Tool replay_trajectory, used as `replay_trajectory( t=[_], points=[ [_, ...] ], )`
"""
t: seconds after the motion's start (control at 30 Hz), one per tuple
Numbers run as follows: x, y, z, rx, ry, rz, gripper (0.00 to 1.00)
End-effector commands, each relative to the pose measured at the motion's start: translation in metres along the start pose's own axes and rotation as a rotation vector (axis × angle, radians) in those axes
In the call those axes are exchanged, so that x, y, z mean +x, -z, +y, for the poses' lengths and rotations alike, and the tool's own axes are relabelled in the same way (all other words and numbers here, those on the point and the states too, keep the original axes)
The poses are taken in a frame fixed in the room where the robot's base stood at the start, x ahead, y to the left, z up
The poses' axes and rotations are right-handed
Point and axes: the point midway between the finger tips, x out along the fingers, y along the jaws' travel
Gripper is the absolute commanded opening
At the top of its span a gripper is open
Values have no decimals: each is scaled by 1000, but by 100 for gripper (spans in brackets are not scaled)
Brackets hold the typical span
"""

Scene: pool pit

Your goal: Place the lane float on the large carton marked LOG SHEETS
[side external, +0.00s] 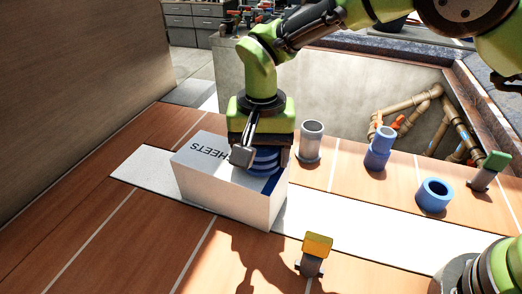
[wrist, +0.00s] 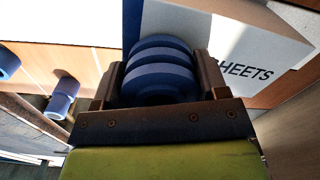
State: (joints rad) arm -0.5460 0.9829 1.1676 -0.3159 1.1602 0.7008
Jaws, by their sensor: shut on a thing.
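The lane float is a blue ribbed round piece (side external: 266,160), held between the fingers of my gripper (side external: 263,153). In the wrist view the float (wrist: 160,70) sits between both jaws (wrist: 160,85), one on each side. The large white carton (side external: 232,195) stands on the deck under my gripper, with "HEETS" readable on its top and a blue band at its right end. The carton (wrist: 265,38) also shows behind the float in the wrist view. The float is over the blue-banded end of the carton top; I cannot tell whether it touches. My gripper hides part of the lettering.
A grey cylinder (side external: 312,140) stands just right of the carton. A blue stepped fitting (side external: 378,150) and a blue ring (side external: 434,195) are farther right. A yellow-topped post (side external: 316,250) stands in front, a green-topped one (side external: 489,170) at far right. Pipes (side external: 408,105) run in the pit behind.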

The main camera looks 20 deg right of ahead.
Motion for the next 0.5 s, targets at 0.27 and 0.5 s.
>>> replay_trajectory(
  t=[0.27,0.5],
  points=[
    [2,0,0,0,0,0,87],
    [2,0,0,0,0,0,92]
  ],
)
